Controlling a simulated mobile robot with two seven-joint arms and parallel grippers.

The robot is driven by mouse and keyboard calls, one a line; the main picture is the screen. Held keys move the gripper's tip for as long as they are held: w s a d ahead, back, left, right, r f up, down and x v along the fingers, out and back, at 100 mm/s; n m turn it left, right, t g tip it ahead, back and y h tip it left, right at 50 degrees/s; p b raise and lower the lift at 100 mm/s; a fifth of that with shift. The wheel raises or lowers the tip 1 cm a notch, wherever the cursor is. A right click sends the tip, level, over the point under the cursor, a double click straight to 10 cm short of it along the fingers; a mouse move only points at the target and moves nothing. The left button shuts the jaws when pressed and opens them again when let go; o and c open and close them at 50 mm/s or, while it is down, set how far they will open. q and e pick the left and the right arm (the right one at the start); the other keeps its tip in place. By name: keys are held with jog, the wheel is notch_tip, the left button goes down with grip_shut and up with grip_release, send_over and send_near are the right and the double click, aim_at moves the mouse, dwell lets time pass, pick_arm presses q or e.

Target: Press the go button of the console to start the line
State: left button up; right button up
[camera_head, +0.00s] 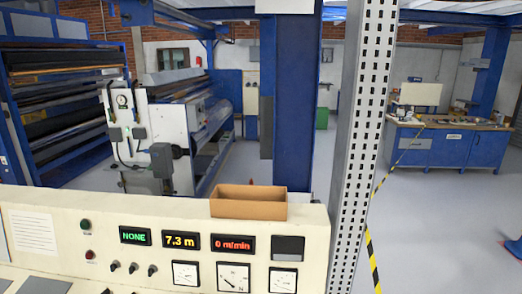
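The cream console (60,200) fills the lower left of the head view. A round green button (85,224) sits on its upright panel at the left, above a round red button (90,254). Their labels are too small to read, so I cannot tell by lettering which is the go button. The displays read green NONE (135,236), yellow 7.3 m (181,241) and red 0 m/min (233,243). Neither of my grippers is in view.
Several black knobs (133,267) and dial gauges (234,277) are on the panel. An open brown box (248,204) sits on the console top. A perforated grey post (357,150) stands right of the console. Free floor (440,225) lies farther right, before a blue workbench (446,145).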

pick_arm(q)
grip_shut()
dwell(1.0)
